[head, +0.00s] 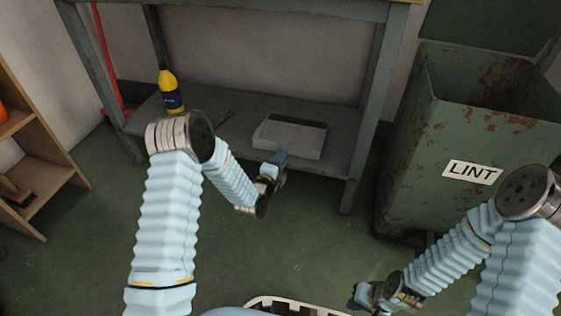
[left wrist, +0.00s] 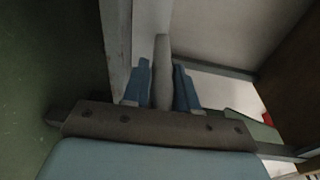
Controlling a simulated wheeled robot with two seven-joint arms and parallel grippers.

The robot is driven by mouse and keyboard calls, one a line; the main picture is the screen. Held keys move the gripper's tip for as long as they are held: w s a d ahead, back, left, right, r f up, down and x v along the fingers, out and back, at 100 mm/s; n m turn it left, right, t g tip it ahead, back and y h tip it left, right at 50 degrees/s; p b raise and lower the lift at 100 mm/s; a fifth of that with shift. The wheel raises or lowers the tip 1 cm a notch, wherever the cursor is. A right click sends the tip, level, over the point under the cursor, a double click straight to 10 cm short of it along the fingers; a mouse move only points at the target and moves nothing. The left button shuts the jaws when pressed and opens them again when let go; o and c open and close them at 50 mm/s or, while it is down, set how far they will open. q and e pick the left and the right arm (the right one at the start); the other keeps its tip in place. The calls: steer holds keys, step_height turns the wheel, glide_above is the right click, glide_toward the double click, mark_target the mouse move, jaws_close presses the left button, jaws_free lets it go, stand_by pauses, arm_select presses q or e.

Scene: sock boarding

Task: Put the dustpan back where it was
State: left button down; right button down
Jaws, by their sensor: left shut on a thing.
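The dustpan (head: 290,137) appears as a pale grey, box-like pan with a dark strip along its back, at the lower shelf of the workbench.
The grey lower shelf (head: 230,125) also holds a yellow bottle with a dark label (head: 170,92). A rusty green bin marked LINT (head: 410,150) stands right of the bench. A wooden rack (head: 45,150) is at the left. The green floor (head: 310,240) in front is clear.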

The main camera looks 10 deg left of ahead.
arm_select(q)
steer(key=shift+r, duration=0.15)
steer(key=c, duration=0.9)
jaws_free()
steer(key=shift+f, duration=0.2)
